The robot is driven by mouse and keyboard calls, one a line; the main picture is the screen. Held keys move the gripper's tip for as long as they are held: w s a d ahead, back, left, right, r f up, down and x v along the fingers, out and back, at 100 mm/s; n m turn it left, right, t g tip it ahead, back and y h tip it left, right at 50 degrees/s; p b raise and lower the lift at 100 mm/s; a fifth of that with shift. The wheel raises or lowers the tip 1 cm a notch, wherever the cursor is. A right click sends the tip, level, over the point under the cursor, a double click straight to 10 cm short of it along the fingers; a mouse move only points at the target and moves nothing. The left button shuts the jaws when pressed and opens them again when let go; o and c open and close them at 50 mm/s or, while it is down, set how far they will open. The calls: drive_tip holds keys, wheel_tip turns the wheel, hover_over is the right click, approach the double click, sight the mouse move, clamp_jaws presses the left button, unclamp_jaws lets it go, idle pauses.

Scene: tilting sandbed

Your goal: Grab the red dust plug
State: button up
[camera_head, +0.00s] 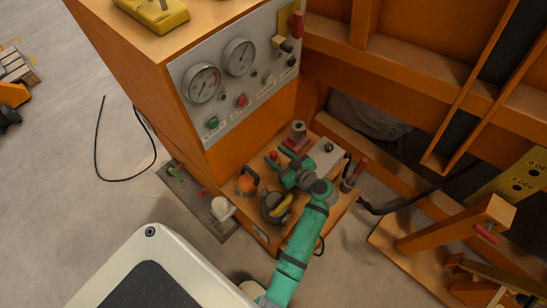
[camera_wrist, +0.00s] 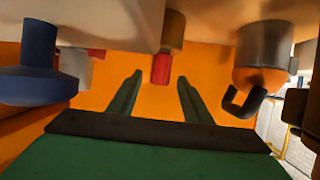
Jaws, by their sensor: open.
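The red dust plug (camera_wrist: 160,69) shows in the wrist view as a small red cap on the end of a brown cylinder. It appears centred between my fingertips, with a gap on each side. In the head view the plug (camera_head: 273,155) is a small red spot by my fingers. My gripper (camera_head: 277,155) is open and empty over the low orange shelf. Its two green fingers also show in the wrist view (camera_wrist: 160,77). How far the fingertips are from the plug along the reach I cannot tell.
An orange fitting with a dark hook (camera_wrist: 259,75) is on the right in the wrist view, and a blue knob (camera_wrist: 38,60) is on the left. The gauge panel (camera_head: 235,75) rises behind the shelf. A dark rounded fitting (camera_head: 275,207) sits close to my arm.

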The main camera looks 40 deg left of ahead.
drive_tip(key=shift+x, duration=1)
drive_tip(key=c, duration=1.1)
drive_tip(key=shift+r, duration=0.1)
drive_tip(key=shift+c, duration=0.2)
